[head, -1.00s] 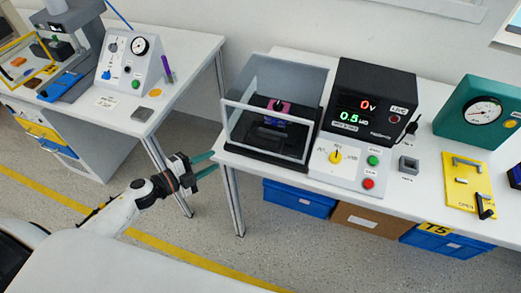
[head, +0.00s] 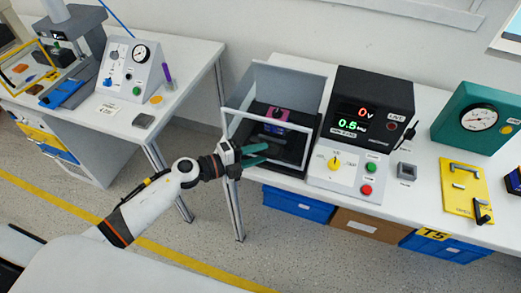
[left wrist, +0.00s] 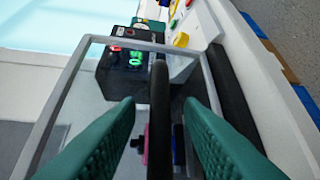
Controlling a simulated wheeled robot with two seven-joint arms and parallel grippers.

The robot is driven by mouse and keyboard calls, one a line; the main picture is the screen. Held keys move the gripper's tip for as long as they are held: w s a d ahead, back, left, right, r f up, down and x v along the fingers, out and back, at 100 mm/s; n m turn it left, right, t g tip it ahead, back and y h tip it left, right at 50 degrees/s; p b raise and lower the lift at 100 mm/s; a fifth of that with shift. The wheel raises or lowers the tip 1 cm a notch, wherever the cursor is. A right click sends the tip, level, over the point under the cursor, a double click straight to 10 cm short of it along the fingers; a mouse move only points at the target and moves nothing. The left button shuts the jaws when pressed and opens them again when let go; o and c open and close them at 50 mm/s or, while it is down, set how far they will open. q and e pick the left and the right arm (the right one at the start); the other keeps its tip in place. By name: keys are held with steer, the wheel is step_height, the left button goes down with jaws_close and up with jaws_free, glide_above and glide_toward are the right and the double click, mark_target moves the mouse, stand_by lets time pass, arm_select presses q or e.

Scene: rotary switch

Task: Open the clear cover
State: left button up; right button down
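The clear cover (head: 289,78), a see-through box with a pale grey frame, stands over a black base (head: 283,164) on the right-hand table. A pink and dark device (head: 279,115) shows inside it. My left gripper (head: 266,153) is at the lower front of the cover, its teal fingers apart. In the left wrist view, a dark bar (left wrist: 160,120) runs between the open fingers, apparently a handle on the cover; I cannot tell whether the fingers touch it. The cover's frame (left wrist: 62,112) shows behind the fingers. My right gripper is not in view.
A black meter (head: 371,105) and a white panel with a yellow knob (head: 335,161) stand just right of the cover. A teal gauge box (head: 478,117) and a yellow plate (head: 465,188) are farther right. Blue bins (head: 298,203) sit under the table. Another table is at left.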

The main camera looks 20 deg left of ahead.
arm_select(q)
steer(key=shift+w+d+f, duration=0.1)
steer(key=shift+w+d, duration=0.3)
jaws_close()
